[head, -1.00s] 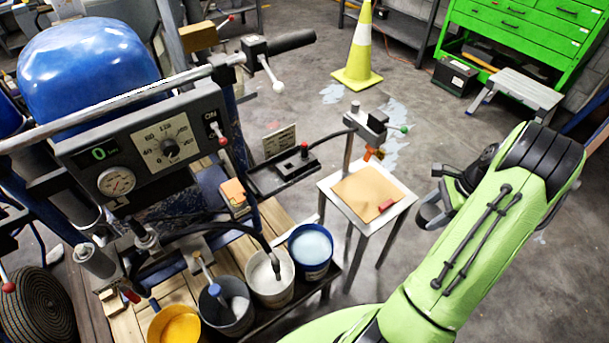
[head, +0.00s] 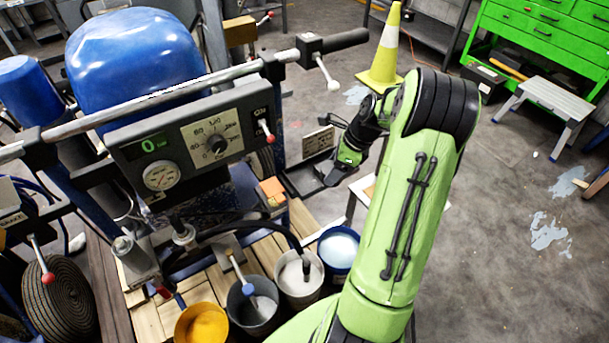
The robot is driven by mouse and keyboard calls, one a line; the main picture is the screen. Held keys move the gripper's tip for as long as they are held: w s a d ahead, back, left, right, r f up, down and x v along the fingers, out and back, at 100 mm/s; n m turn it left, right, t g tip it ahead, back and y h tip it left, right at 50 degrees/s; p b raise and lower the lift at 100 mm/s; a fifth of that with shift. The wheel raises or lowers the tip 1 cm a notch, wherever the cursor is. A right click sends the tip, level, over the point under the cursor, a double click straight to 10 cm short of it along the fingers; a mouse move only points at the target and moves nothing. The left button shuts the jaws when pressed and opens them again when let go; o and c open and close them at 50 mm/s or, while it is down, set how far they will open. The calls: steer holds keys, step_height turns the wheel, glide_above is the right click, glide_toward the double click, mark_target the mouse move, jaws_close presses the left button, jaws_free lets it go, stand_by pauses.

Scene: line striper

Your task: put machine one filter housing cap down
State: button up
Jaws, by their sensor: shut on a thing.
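My gripper (head: 338,175) is right of the line striper's control panel, over the gap between the machine and the small side table (head: 362,187). It is shut on the filter housing cap, which is too dark and small to make out apart from the fingers. The striper (head: 135,62) has a blue tank, a handlebar and a gauge panel (head: 205,145). A grey upright cylinder (head: 133,262), possibly the filter housing, stands below the panel at the left. My arm covers most of the side table.
Buckets of yellow (head: 203,325), grey-blue (head: 252,305), white (head: 300,278) and pale blue (head: 339,249) stand along the wooden deck (head: 215,285). A traffic cone (head: 386,50), green tool cabinet (head: 555,40) and step stool (head: 552,97) stand behind.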

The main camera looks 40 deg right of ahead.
mark_target(325, 167)
steer(key=w+a, duration=0.4)
steer(key=w, duration=0.1)
steer(key=shift+a+b, duration=0.15)
steer(key=shift+b, duration=0.25)
step_height(325, 167, down, 4)
steer(key=shift+w+a+r+b, duration=0.1)
steer(key=shift+a+b, duration=0.05)
steer(key=shift+b, duration=0.8)
steer(key=shift+r, duration=0.15)
steer(key=o, duration=0.9)
steer(key=shift+c, duration=0.2)
steer(key=p+v, duration=0.4)
steer(key=v, duration=0.8)
steer(key=shift+r+p, duration=0.1)
steer(key=shift+p, duration=0.25)
